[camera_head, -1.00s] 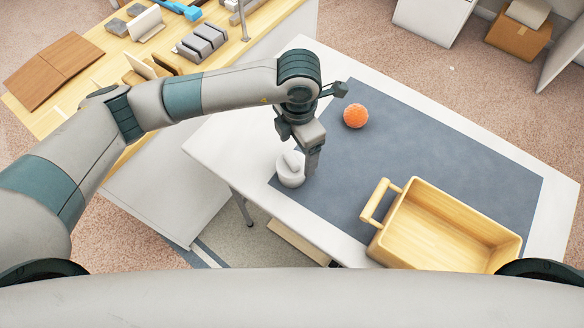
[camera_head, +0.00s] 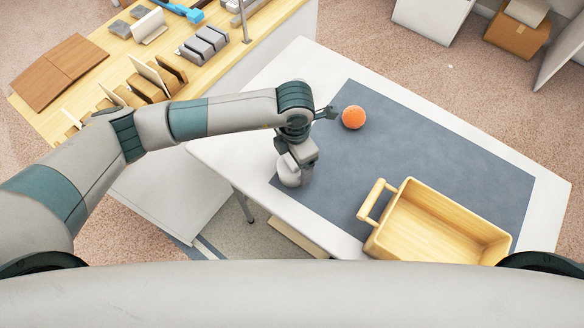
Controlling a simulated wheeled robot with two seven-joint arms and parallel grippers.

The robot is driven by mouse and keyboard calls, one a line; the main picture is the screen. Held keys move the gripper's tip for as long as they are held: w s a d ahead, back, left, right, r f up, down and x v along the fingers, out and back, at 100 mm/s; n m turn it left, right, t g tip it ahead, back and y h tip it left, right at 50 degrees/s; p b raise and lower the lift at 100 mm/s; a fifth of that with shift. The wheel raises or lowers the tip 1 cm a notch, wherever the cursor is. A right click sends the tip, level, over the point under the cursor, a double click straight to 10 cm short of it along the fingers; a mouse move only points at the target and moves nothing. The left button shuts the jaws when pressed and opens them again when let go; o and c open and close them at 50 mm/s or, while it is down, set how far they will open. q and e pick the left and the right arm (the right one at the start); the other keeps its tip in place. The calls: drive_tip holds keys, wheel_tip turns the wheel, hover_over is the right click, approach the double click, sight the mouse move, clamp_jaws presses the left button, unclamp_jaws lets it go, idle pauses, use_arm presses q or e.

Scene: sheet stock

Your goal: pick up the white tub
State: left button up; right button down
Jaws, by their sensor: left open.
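The white tub (camera_head: 288,176) stands upright at the left edge of the dark mat, near the table's front left side. My left gripper (camera_head: 301,174) is lowered right over the tub, with its fingers at the tub's top and right side. It is open. The gripper body hides the tub's top and part of its right side, so I cannot tell whether the fingers touch it. My right gripper does not show.
An orange ball (camera_head: 353,117) lies on the dark mat (camera_head: 440,150) behind the gripper. A wooden crate (camera_head: 374,243) with a handle stands at the front right of the white table (camera_head: 300,62). A wooden bench (camera_head: 92,82) with boards and blocks stands at the left.

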use_arm(q)
drive_tip(key=shift+f, duration=0.2)
idle(0.3)
drive_tip(key=c, duration=1.4)
drive_tip(key=shift+r, duration=0.15)
drive_tip(key=shift+r+b, duration=0.6)
drive_tip(key=shift+b, duration=0.05)
wheel_tip(320, 180, up, 2)
drive_tip(key=shift+r+b, duration=0.2)
drive_tip(key=shift+b, duration=0.6)
drive_tip(key=shift+s+d+r+b, duration=0.75)
drive_tip(key=shift+s+d+r, duration=0.35)
drive_tip(key=shift+d, duration=0.55)
drive_tip(key=shift+s+d+r+b, duration=0.85)
drive_tip(key=shift+d+r, duration=0.45)
drive_tip(key=shift+d, duration=0.4)
drive_tip(key=shift+s+d+r+b, duration=0.65)
drive_tip(key=shift+s+d+r, duration=0.5)
drive_tip(key=shift+d, duration=0.5)
